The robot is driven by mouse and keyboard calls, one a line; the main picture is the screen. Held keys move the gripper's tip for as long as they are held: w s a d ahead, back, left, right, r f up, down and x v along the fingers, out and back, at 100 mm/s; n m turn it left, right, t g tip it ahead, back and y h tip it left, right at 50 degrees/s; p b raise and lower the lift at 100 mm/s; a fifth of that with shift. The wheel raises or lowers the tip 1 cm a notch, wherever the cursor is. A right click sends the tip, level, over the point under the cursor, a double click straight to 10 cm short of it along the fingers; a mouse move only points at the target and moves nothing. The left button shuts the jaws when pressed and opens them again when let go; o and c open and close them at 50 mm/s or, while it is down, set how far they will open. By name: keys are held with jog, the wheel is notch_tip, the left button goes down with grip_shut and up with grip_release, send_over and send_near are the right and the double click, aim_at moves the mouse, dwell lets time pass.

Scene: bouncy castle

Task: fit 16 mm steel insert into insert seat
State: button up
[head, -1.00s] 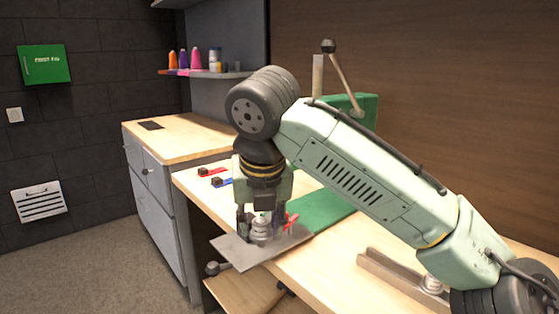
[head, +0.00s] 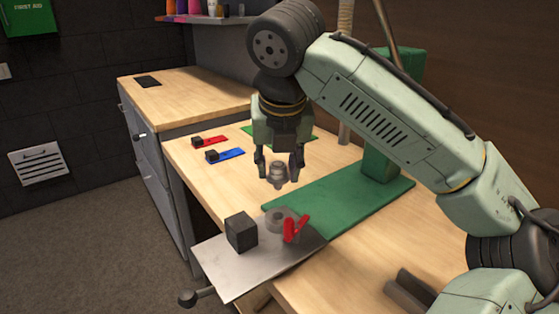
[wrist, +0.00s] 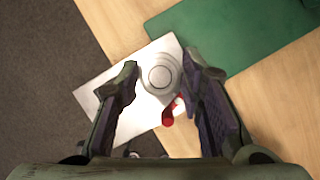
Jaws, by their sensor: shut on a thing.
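My gripper (head: 279,166) is shut on the steel insert (head: 277,173), a small grey stepped round piece, and holds it up in the air. In the wrist view the insert (wrist: 160,76) shows end-on between the two fingers. The seat looks to be the grey round ring (head: 278,217) on the metal plate (head: 230,270) at the front edge of the bench. The insert is apart from it, above and behind it in the head view. The seat's bore is not clear, and in the wrist view the insert hides that area.
A black block (head: 241,232) and a red clamp (head: 295,229) stand on the plate beside the ring. A green mat (head: 335,205) and green press column (head: 385,145) are to the right. Red (head: 212,142) and blue (head: 226,155) strips lie at the back left.

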aim_at(278, 188)
jog(key=shift+f+b, duration=2.7)
jog(key=shift+w+f+p, duration=0.1)
jog(key=shift+f+p, duration=0.25)
jog(key=shift+p, duration=0.55)
jog(key=shift+f, duration=0.15)
jog(key=shift+f, duration=0.35)
jog(key=shift+f, duration=0.45)
dwell(0.4)
